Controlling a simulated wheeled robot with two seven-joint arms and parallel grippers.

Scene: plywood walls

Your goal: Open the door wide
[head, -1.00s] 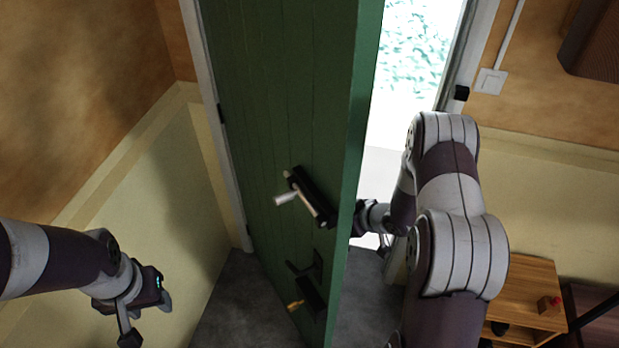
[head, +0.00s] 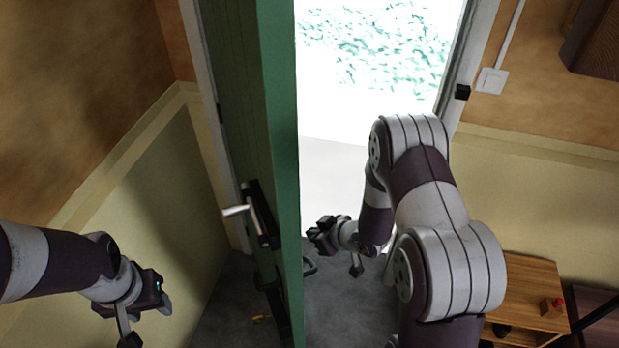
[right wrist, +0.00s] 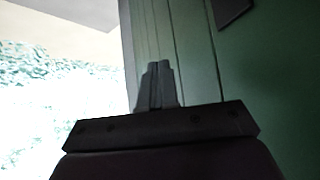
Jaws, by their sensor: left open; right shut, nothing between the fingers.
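The green door (head: 235,120) stands well open in the head view, swung toward the left with its edge facing me. A silver lever handle on a black plate (head: 262,215) is on its left face. My right gripper (head: 318,236) is shut and empty, in the doorway just right of the door's edge. In the right wrist view my right gripper's fingers (right wrist: 158,85) are together in front of the door's green panel (right wrist: 215,70); contact cannot be told. My left gripper (head: 148,315) is open and empty at the lower left, apart from the door.
The bright doorway (head: 370,90) is open to the right of the door. A yellow and brown wall (head: 130,200) stands left of the door. A small wooden cabinet (head: 530,290) stands at the lower right. Grey floor (head: 345,300) shows in the doorway.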

